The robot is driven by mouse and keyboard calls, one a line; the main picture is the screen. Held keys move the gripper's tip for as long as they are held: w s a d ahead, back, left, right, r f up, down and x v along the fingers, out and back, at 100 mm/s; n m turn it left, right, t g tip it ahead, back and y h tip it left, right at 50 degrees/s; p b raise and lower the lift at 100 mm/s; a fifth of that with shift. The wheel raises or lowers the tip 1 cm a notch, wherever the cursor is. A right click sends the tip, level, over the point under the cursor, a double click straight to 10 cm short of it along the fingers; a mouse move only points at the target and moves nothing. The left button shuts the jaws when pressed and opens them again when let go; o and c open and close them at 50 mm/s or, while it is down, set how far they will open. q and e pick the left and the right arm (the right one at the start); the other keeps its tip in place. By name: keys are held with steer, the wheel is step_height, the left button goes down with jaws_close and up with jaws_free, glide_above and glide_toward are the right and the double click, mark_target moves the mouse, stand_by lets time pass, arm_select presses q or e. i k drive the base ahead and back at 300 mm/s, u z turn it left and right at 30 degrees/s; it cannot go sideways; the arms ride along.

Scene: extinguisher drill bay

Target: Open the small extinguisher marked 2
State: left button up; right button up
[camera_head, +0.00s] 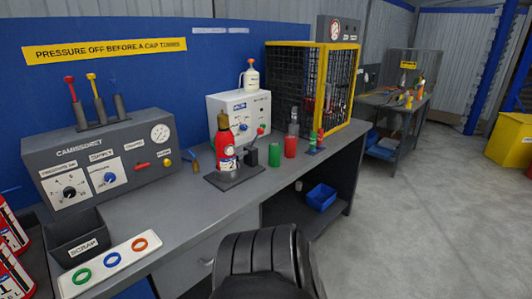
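The small red extinguisher marked 2 (226,148) stands upright on a dark base plate (237,178) on the grey workbench. A brass-coloured cap or valve (222,121) sits on its top. A dark clamp-like block with a red-knobbed lever (253,150) stands at its right side; I cannot tell whether it grips the bottle. Neither of my grippers is in view.
A grey control panel (110,165) with dials and levers stands left on the workbench (185,215). A scrap bin (80,240) and a white ring tray (110,262) are at front left. Green (274,154) and red (291,146) cylinders stand right. Behind are a white box (240,110) and yellow-framed cage (320,85).

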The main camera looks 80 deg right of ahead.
mark_target(225, 149)
steer(key=z, duration=2.3)
